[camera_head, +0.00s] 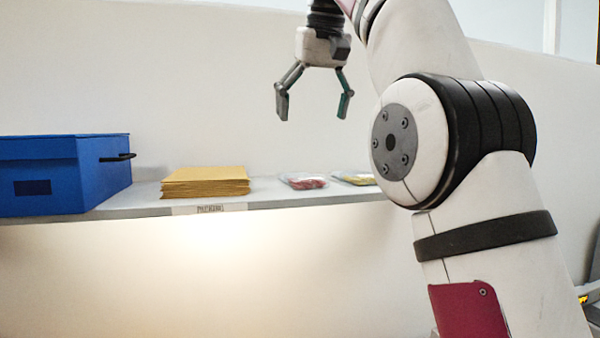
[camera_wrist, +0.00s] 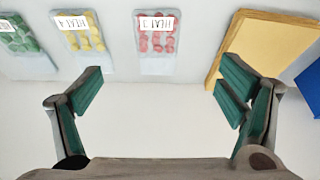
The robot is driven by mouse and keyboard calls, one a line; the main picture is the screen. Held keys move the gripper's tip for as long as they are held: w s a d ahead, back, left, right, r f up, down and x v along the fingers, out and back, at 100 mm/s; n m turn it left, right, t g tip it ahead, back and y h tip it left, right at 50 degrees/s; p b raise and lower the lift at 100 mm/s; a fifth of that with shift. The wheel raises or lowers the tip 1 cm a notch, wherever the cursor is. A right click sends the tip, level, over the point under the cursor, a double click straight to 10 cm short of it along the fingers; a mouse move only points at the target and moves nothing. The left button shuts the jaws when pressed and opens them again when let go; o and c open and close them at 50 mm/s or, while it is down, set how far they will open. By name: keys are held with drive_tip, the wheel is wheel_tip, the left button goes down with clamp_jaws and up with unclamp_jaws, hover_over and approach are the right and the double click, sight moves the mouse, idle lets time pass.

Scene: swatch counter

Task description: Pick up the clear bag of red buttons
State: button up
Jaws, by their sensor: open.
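The clear bag of red buttons (camera_head: 305,182) lies flat on the shelf, right of the envelope stack. In the wrist view the bag (camera_wrist: 156,43) is at the top middle, with a white label reading ITEM 3 upside down. My gripper (camera_head: 313,112) is open and empty, raised above the shelf with its fingers pointing down. In the wrist view my gripper (camera_wrist: 158,95) shows its two fingers spread wide, with the red bag beyond the gap between them. Nothing touches the bag.
A bag of yellow buttons (camera_wrist: 80,32) and a bag of green buttons (camera_wrist: 20,36) lie beside the red one. A stack of yellow envelopes (camera_head: 205,182) sits on the shelf (camera_head: 130,205). A blue box (camera_head: 60,175) with a black handle stands at the left.

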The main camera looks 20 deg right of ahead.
drive_tip(key=shift+w+r, duration=0.1)
drive_tip(key=b, duration=0.1)
hover_over(306, 176)
drive_tip(key=s, duration=0.2)
drive_tip(key=f, duration=0.7)
drive_tip(key=shift+s+a+f, duration=0.15)
drive_tip(key=shift+a+f, duration=0.05)
drive_tip(key=shift+f, duration=0.1)
drive_tip(key=shift+p+x, duration=1.05)
drive_tip(key=shift+x, duration=1.65)
drive_tip(key=shift+w+d, duration=0.2)
drive_tip(key=shift+w, duration=0.05)
drive_tip(key=shift+f, duration=0.15)
drive_tip(key=shift+f, duration=0.1)
drive_tip(key=c, duration=1.2)
